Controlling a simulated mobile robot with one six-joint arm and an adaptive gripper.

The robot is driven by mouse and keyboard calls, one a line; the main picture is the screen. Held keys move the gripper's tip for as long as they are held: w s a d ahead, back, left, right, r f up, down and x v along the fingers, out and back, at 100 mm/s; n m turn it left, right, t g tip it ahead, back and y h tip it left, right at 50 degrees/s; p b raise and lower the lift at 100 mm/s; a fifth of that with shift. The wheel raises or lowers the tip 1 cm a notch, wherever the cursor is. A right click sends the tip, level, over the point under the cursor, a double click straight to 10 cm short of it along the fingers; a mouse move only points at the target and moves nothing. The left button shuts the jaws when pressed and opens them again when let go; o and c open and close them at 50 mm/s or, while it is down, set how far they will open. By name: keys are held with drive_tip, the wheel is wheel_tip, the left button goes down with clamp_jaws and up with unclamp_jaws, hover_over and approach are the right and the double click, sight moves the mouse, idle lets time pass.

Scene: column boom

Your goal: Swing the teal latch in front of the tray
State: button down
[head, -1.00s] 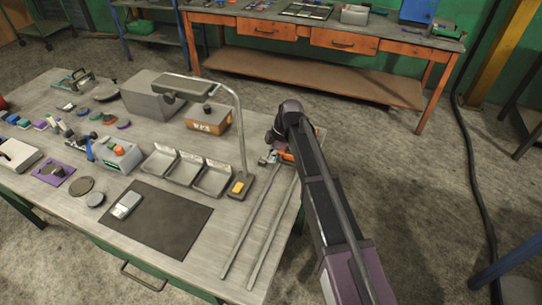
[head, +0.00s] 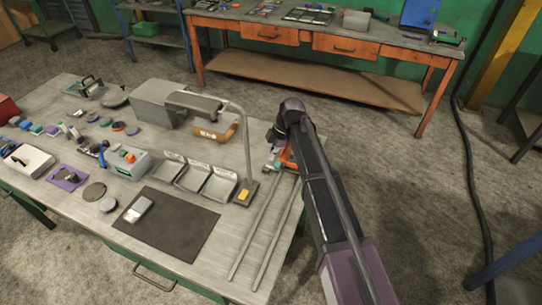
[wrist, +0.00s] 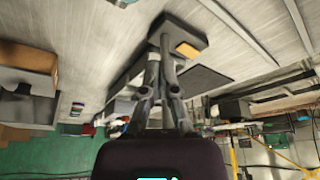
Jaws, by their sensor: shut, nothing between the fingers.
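My gripper (head: 272,166) is low over the right part of the near table, partly hidden by my arm in the head view. In the wrist view its fingers (wrist: 163,42) are together and empty, pointing at a dark base with a yellow pad (wrist: 188,50). I cannot tell whether they touch it. The base (head: 245,193) also shows in the head view, left of my gripper. Grey open trays (head: 203,181) stand left of that base. I cannot make out a teal latch for sure; it may be hidden behind my arm or too small.
A bent post rises from the base and carries a grey head (head: 193,101). Two rails (head: 262,232) lie along the table's right side. A dark mat (head: 177,235) lies in front of the trays. A grey box (head: 150,105) stands behind. Small items crowd the left.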

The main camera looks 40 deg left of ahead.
drive_tip(key=shift+w+a+r+p, duration=0.1)
drive_tip(key=shift+w+r+p, duration=0.25)
drive_tip(key=shift+r+p, duration=0.5)
drive_tip(key=shift+w+a+r+p, duration=0.1)
drive_tip(key=shift+w+r+p, duration=0.2)
drive_tip(key=shift+r+p, duration=0.5)
drive_tip(key=shift+r, duration=0.15)
drive_tip(key=w+d+m+t, duration=0.1)
drive_tip(key=w+d+m, duration=0.35)
drive_tip(key=d, duration=0.65)
drive_tip(key=w+d+m, duration=0.4)
drive_tip(key=d+m, duration=0.1)
drive_tip(key=d, duration=0.7)
drive_tip(key=w+d+m+t, duration=0.1)
drive_tip(key=w+d+m, duration=0.35)
drive_tip(key=d, duration=0.65)
drive_tip(key=s+d+m+h, duration=0.1)
drive_tip(key=s+d+m, duration=0.2)
drive_tip(key=d+m, duration=0.5)
drive_tip(key=s+d+f+m+t+h, duration=0.1)
drive_tip(key=s+d+m, duration=0.2)
drive_tip(key=d, duration=2)
drive_tip(key=m, duration=0.5)
drive_tip(key=shift+s+d, duration=0.25)
drive_tip(key=shift+d, duration=0.1)
drive_tip(key=shift+f, duration=0.1)
